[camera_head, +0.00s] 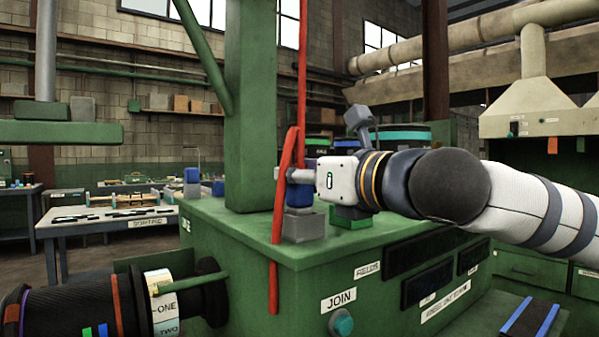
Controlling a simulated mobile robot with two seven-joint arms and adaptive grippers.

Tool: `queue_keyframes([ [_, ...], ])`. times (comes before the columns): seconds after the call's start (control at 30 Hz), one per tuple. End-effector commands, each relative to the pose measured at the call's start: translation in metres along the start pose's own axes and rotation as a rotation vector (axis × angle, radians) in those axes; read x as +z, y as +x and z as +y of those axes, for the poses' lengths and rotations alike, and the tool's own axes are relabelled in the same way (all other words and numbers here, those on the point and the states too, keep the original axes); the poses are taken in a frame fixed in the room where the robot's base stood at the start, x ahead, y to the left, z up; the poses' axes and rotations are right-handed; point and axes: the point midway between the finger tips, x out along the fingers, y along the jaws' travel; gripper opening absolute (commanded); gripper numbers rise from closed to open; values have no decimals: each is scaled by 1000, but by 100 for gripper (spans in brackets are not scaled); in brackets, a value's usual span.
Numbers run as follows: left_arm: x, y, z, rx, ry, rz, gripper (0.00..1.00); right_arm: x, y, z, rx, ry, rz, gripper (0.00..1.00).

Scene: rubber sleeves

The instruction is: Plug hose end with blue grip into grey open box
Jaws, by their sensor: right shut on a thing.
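A red hose (279,205) hangs from above, loops over near the gripper and drapes down the front of the green machine. Its end with the blue grip (299,196) is upright, directly above the grey box (303,227) on the machine top. The grip's lower end meets the box's top edge in this view; I cannot tell whether it is inside. My right gripper (300,176) reaches in from the right and is shut on the blue-grip hose end, its fingers partly hidden by the hose. My left gripper is not in view.
The green machine top (240,220) carries a thick green post (250,100) left of the hose. A green block (350,218) stands right of the grey box, and another blue-topped piece (192,183) stands at the left. A black cylinder (90,312) fills the lower left.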

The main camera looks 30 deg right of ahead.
Motion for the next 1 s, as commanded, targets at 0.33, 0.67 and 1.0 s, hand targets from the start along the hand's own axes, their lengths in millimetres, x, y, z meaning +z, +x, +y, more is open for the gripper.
queue_keyframes([
  [0.33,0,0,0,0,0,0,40,0,0,0,0,0,-1,51],
  [0.67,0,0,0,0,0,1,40,2,-40,0,1,3,-5,51],
  [1.0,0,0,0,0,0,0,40,0,-76,0,0,0,0,51],
])
